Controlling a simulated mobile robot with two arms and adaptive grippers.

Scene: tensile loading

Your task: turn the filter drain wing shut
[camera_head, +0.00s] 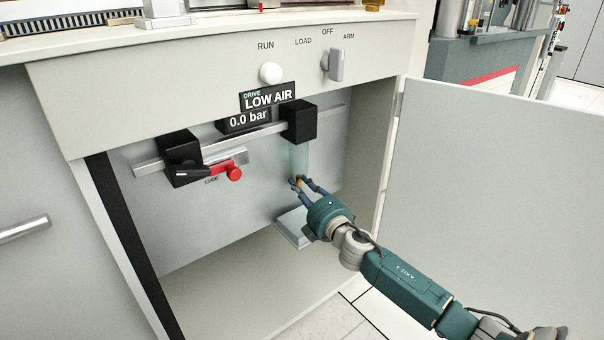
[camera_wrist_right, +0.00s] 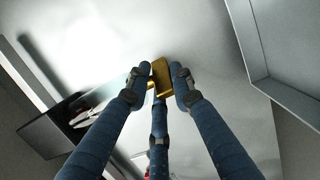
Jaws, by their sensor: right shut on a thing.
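The filter has a black head (camera_head: 299,121) on a metal rail and a pale, see-through bowl (camera_head: 300,158) hanging below it. The small brass-coloured drain wing (camera_wrist_right: 161,76) shows between the fingertips in the right wrist view. In the head view only a small yellow-orange spot of it shows under the bowl. My right gripper (camera_head: 302,184) reaches up from the lower right and is shut on the wing, with blue fingers on both sides. It also shows in the right wrist view (camera_wrist_right: 161,86). The wing's exact turn angle is hard to tell. My left gripper is not in view.
A display (camera_head: 249,121) reads LOW AIR, 0.0 bar. A pale tray (camera_head: 293,226) lies below the filter. The open cabinet door (camera_head: 490,190) stands at the right.

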